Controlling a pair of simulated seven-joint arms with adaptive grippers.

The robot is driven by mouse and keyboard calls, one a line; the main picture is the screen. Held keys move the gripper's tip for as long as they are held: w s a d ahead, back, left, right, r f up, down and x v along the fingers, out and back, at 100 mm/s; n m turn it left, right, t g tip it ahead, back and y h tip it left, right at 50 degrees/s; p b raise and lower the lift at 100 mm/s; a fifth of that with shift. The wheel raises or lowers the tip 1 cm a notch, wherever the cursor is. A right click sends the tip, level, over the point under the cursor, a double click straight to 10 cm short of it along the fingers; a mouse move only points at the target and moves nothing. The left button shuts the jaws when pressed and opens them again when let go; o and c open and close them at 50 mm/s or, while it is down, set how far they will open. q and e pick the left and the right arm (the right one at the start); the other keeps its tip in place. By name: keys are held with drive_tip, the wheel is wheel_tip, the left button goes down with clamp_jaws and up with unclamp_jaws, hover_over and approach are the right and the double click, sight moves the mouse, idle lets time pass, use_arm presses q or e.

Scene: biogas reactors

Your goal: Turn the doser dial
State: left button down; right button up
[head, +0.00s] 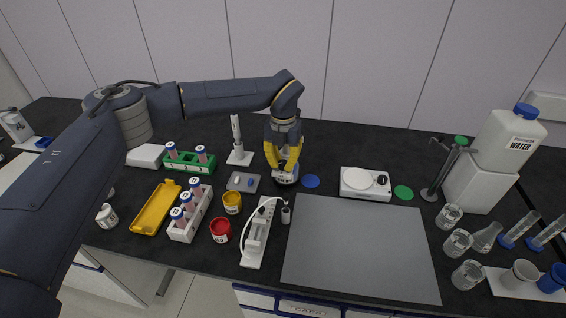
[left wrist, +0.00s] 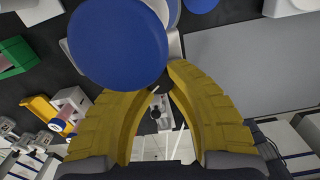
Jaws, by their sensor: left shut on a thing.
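My left gripper (head: 284,163) has yellow fingers and is shut on a jar (head: 285,178) with a pale label, at the middle back of the bench. In the left wrist view a large blue round lid (left wrist: 117,43) sits close by the left fingertips and hides part of what is behind it. A white device with a round plate (head: 358,180) and a small black knob (head: 381,180) stands to the right of the jar. I cannot tell which carries the doser dial. My right gripper is out of view.
A grey mat (head: 360,245) lies clear at front right. A blue disc (head: 311,181) and green disc (head: 403,192) lie flat. Red (head: 220,231) and yellow (head: 232,203) jars, tube racks (head: 189,163) and a yellow tray (head: 156,207) stand left. Glassware and a water container (head: 509,140) stand right.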

sight(283, 163)
use_arm(q)
drive_tip(key=shift+n, duration=1.1)
drive_tip(key=c, duration=1.1)
unclamp_jaws()
drive_tip(key=shift+r, duration=0.15)
wheel_tip(283, 163, up, 12)
drive_tip(key=shift+f, duration=0.1)
